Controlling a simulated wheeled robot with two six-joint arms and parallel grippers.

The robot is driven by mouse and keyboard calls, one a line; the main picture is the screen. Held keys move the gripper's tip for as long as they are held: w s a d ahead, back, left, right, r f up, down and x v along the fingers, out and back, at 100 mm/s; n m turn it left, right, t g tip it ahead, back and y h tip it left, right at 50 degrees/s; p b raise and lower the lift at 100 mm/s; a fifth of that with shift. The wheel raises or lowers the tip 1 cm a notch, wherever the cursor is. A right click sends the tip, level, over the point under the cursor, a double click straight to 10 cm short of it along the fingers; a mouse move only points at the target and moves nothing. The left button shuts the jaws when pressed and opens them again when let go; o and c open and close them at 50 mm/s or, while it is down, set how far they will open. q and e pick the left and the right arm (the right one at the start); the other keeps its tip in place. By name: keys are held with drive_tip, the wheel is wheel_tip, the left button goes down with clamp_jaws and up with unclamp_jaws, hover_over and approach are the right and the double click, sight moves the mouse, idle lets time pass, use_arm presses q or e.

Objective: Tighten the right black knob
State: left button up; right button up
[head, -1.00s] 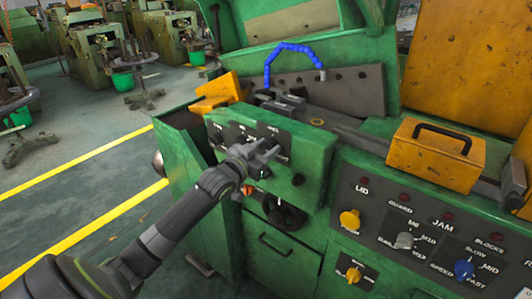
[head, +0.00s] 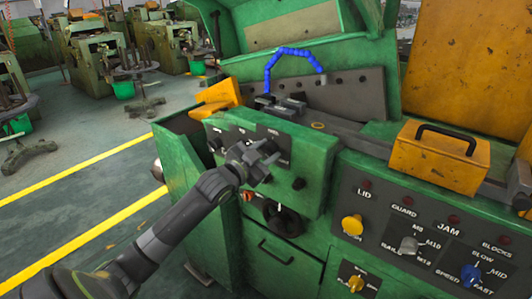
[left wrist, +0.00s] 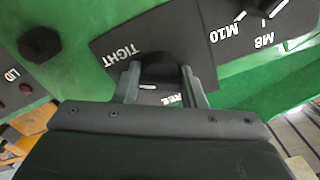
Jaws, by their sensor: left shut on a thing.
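My left gripper (head: 264,160) is at the black label plate on the upper front of the green machine. In the left wrist view its two fingers (left wrist: 160,85) are shut on the sides of a dark knob (left wrist: 160,66). The plate (left wrist: 112,40) around it reads TIGHT, with a partly covered word below. A short white mark shows between the fingers. In the head view the gripper hides most of this knob. My right gripper is not in view.
Another black knob (head: 298,184) sits on bare green metal to the right; it also shows in the left wrist view (left wrist: 38,43). A black handwheel (head: 282,220) and orange-red switch (head: 248,196) lie below. An orange box (head: 438,157) stands right.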

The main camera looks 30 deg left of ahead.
use_arm(q)
drive_tip(key=shift+f, duration=0.1)
drive_tip(key=o, duration=1)
drive_tip(key=shift+s, duration=0.1)
drive_tip(key=s+a+p, duration=0.1)
drive_tip(key=s, duration=1.6)
drive_tip(key=shift+a, duration=0.2)
